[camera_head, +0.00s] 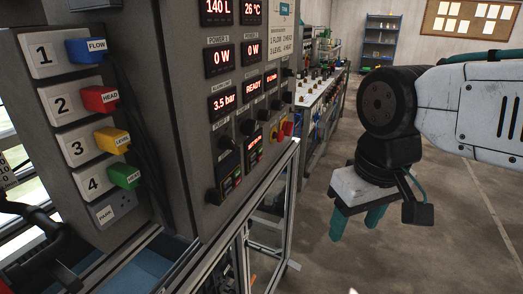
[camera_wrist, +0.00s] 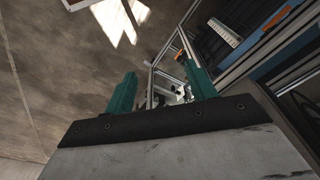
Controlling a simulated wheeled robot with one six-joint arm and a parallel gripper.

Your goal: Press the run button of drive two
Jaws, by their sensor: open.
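The grey control panel (camera_head: 185,130) stands left of centre in the head view, with red lit displays and several black knobs. One display (camera_head: 253,85) reads READY. Low on the panel are two small black units with displays; the lower left one (camera_head: 229,181) shows small green and red spots. The labels there are too small to read, so I cannot tell which is drive two or its run button. My gripper (camera_head: 356,224) hangs right of the panel, fingers down, open and empty, clear of it. Its teal fingers also show in the wrist view (camera_wrist: 162,82).
A red and yellow knob (camera_head: 286,130) sits on the panel's right edge. Numbered sockets with coloured plugs (camera_head: 99,98) are at left. An aluminium frame (camera_head: 291,200) stands below the panel. A bench (camera_head: 322,100) runs behind. The concrete floor at right is clear.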

